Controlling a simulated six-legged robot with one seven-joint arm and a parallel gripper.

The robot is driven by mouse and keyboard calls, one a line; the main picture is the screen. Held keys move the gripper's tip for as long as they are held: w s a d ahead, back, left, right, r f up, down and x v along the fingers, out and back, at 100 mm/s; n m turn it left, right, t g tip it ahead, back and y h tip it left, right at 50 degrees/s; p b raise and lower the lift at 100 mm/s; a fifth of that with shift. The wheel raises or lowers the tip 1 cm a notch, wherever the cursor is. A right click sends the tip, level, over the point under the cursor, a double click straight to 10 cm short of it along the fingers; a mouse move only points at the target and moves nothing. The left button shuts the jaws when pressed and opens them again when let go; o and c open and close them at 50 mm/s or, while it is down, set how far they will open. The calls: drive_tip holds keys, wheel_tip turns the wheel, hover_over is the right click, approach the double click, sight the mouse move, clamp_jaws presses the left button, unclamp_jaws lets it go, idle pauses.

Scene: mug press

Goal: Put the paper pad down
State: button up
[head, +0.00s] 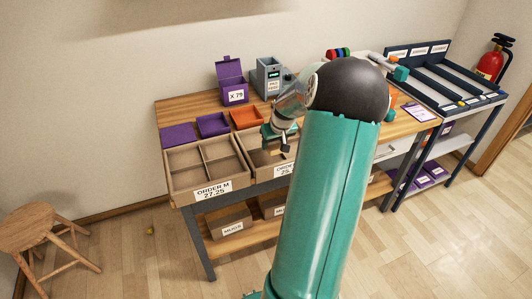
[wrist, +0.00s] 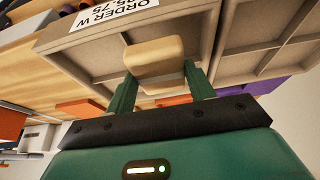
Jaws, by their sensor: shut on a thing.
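A tan paper pad (wrist: 155,54) is held between the two green fingers of my gripper (wrist: 159,72) in the wrist view. Behind it in that view is a cardboard order box (wrist: 245,40) with dividers and a white label. In the head view my gripper (head: 279,140) is above the right-hand order box (head: 262,171), whose label is partly hidden by my arm. The pad cannot be made out clearly in the head view. I cannot tell whether the pad touches the box.
Another divided order box (head: 205,165), marked ORDER M 27.25, stands to the left on the workbench (head: 180,107). A wooden stool (head: 40,222) is at far left.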

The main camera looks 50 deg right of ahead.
sight(266, 157)
drive_tip(key=w+f, duration=0.2)
drive_tip(key=f, duration=0.1)
drive_tip(key=shift+w+d+f, duration=0.15)
drive_tip(key=shift+w+f, duration=0.15)
drive_tip(key=shift+w, duration=0.1)
drive_tip(key=shift+w+f, duration=0.15)
drive_tip(key=shift+f, duration=0.75)
drive_tip(key=shift+w+f, duration=0.15)
drive_tip(key=shift+f, duration=0.75)
drive_tip(key=shift+f, duration=0.1)
drive_tip(key=shift+f, duration=0.1)
drive_tip(key=o, duration=0.9)
drive_tip(key=shift+o, duration=0.2)
drive_tip(key=shift+d, duration=0.1)
